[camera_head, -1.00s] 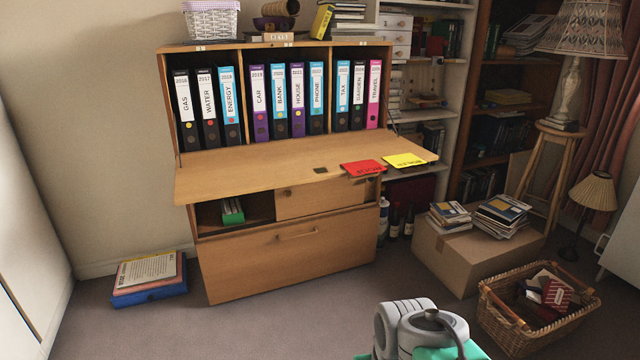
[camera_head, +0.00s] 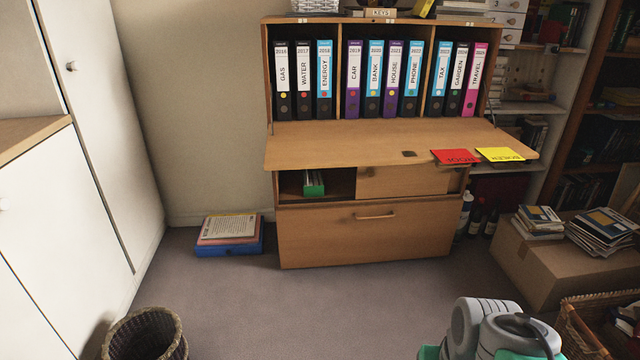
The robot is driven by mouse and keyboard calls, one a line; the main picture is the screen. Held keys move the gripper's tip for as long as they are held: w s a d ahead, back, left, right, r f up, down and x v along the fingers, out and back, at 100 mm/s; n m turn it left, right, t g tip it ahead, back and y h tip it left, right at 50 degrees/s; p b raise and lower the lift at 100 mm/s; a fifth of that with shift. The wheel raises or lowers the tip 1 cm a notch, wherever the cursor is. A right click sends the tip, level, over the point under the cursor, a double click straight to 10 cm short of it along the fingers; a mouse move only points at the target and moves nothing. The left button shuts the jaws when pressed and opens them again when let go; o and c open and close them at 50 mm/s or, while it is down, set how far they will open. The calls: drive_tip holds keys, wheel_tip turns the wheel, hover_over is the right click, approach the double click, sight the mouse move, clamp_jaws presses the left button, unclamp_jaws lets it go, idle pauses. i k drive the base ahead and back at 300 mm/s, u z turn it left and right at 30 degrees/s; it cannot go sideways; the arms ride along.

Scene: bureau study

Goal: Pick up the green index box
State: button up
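The green index box (camera_head: 314,190) sits in the open left cubby of the bureau (camera_head: 365,238), below the fold-down desktop. It is small, with pale cards or papers standing in it. The cubby's right side is closed off by a wooden sliding panel (camera_head: 405,181). Part of my own arm shows at the bottom right, far from the box. My gripper's fingers are not in view.
The desktop (camera_head: 350,143) juts out above the cubby, with red (camera_head: 455,156) and yellow (camera_head: 499,154) cards at its right. A blue box (camera_head: 229,248) lies left of the bureau. A wicker basket (camera_head: 145,335) stands front left, a cardboard box (camera_head: 545,265) right. Floor before the bureau is clear.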

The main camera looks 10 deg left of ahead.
sight(315, 187)
drive_tip(key=z, duration=0.3)
drive_tip(key=k, duration=0.8)
drive_tip(key=z, duration=0.15)
drive_tip(key=i, duration=1.75)
drive_tip(key=u, duration=1.9)
drive_tip(key=i, duration=0.7)
drive_tip(key=u, duration=0.75)
drive_tip(key=i, duration=0.5)
drive_tip(key=z, duration=0.1)
